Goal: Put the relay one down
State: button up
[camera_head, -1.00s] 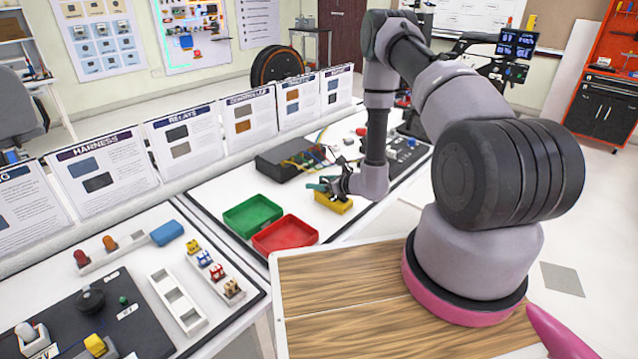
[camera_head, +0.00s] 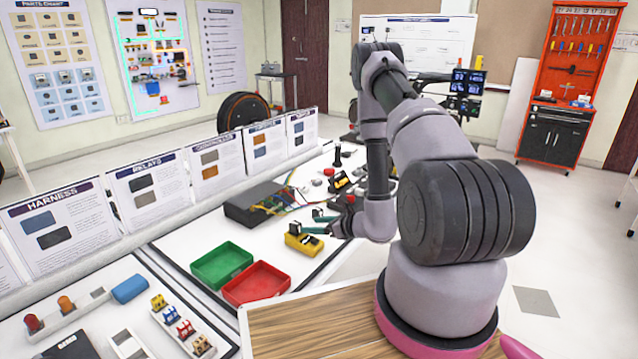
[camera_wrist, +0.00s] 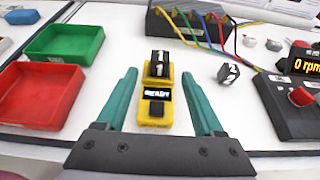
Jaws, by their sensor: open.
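A yellow tester (camera_wrist: 157,102) with a dark label stands on the white worktop; it also shows in the head view (camera_head: 304,243). A black relay-like block (camera_wrist: 158,64) with pale marks sits at the tester's far end. A second similar black block (camera_wrist: 228,74) lies tilted on the worktop to the right. My gripper (camera_wrist: 161,80) is open, with its teal fingers on either side of the tester and nothing held between them. I cannot tell which block is relay one.
Green (camera_head: 222,264) and red (camera_head: 256,283) trays stand left of the tester. A dark box (camera_head: 252,203) with coloured wires is behind it. A dark unit with a red knob (camera_wrist: 301,97) and an rpm display stands at right.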

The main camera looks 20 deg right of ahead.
jog(key=s+a+r+n+g+y, duration=0.2)
jog(key=a+r+n+g, duration=0.15)
jog(key=r, duration=0.55)
jog(key=s+a+r+n+g+y, duration=0.15)
jog(key=a+r+n, duration=0.3)
jog(key=r, duration=0.45)
jog(key=s+a+r+n+g+y, duration=0.25)
jog(key=r+n, duration=0.25)
jog(key=r, duration=0.4)
jog(key=s+d+r+n+g+h, duration=0.25)
jog(key=s+r+n+h, duration=0.35)
jog(key=s+r, duration=0.4)
jog(key=s+d+r+n+t+h, duration=0.5)
jog(key=s+d+r+t+h, duration=0.1)
jog(key=d+r, duration=0.2)
jog(key=shift+s+d+r+n, duration=0.2)
jog(key=shift+s+r+n, duration=0.1)
jog(key=shift+r, duration=0.55)
